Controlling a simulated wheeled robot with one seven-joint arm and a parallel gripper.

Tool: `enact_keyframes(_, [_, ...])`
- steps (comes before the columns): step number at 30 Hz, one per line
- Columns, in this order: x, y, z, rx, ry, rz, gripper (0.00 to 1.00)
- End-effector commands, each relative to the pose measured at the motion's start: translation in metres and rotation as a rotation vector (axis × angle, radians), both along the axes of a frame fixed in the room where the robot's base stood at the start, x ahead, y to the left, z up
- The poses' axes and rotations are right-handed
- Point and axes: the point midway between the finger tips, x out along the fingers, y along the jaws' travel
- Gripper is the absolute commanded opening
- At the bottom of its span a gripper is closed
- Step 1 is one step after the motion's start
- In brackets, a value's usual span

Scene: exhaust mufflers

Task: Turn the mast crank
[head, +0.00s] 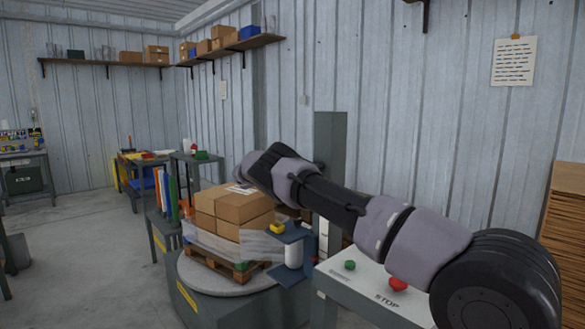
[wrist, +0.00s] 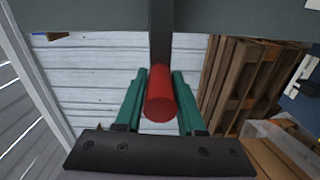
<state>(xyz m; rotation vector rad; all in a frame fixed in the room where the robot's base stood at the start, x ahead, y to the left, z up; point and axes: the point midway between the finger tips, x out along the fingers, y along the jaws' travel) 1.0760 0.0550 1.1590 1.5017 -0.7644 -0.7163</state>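The red crank handle (wrist: 160,95) shows in the wrist view, a short cylinder with its round end towards me. A dark crank bar (wrist: 161,35) runs up from its far end. My gripper (wrist: 160,72) has a green finger on each side of the handle, with no clear gap, and looks shut on it. In the head view the grey mast (head: 330,135) stands behind my arm. My arm hides the crank there, and I cannot make out my fingers.
Stacked cartons (head: 235,210) sit on a pallet on the round turntable (head: 205,284), close below my arm. A control panel (head: 340,286) with green and red buttons is at the front right. A wooden pallet (wrist: 240,85) stands right of the handle in the wrist view.

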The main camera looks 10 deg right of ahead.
Motion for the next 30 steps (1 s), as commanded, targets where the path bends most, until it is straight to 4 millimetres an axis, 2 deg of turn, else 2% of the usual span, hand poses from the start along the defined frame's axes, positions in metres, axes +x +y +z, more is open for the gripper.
enact_keyframes(1, [0.000, 0.000, 0.002, -0.001, -0.002, 0.000, 0.56])
enact_keyframes(2, [0.000, 0.000, 0.002, -0.001, -0.002, 0.000, 0.67])
enact_keyframes(14, [-0.003, 0.005, 0.000, 0.000, 0.000, 0.001, 0.67])
enact_keyframes(24, [-0.040, 0.056, 0.000, -0.001, -0.001, 0.002, 0.67])
enact_keyframes(30, [-0.058, 0.079, 0.000, -0.001, -0.001, 0.000, 0.67])
